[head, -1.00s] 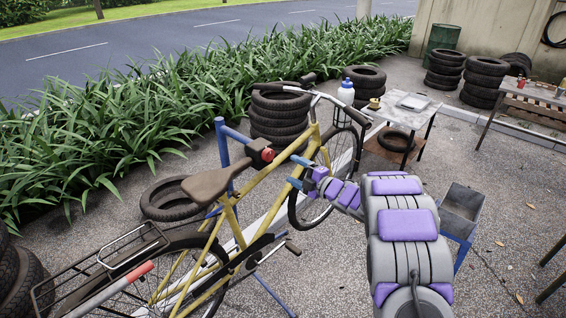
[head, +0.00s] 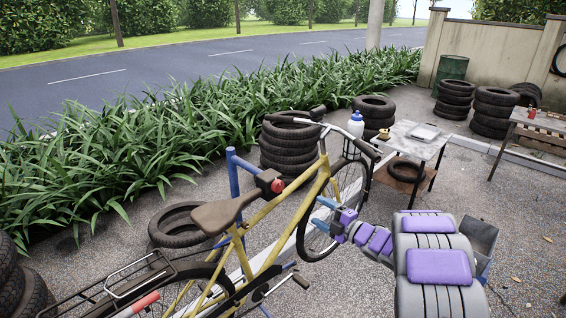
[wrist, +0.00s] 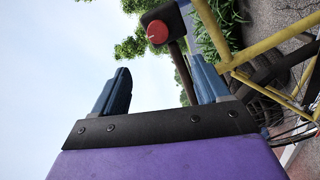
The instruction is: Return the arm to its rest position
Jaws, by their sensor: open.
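My arm, grey with purple pads, reaches from the lower right of the head view. My gripper (head: 320,212) appears beside the yellow bicycle (head: 263,262), near its front wheel; I cannot tell whether it touches. In the wrist view its two blue fingers stand apart with nothing between them, so my gripper (wrist: 160,85) is open and empty. Beyond the fingers, the wrist view shows a black clamp with a red knob (wrist: 157,32) and part of the yellow frame (wrist: 262,47). My gripper hides part of the front of the bicycle in the head view.
A blue stand post (head: 233,175) rises behind the bicycle. Tire stacks (head: 288,150) stand beyond it. A small table (head: 410,138) is at the back right. A grey metal bin (head: 482,236) sits behind my arm. Open pavement lies at the right.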

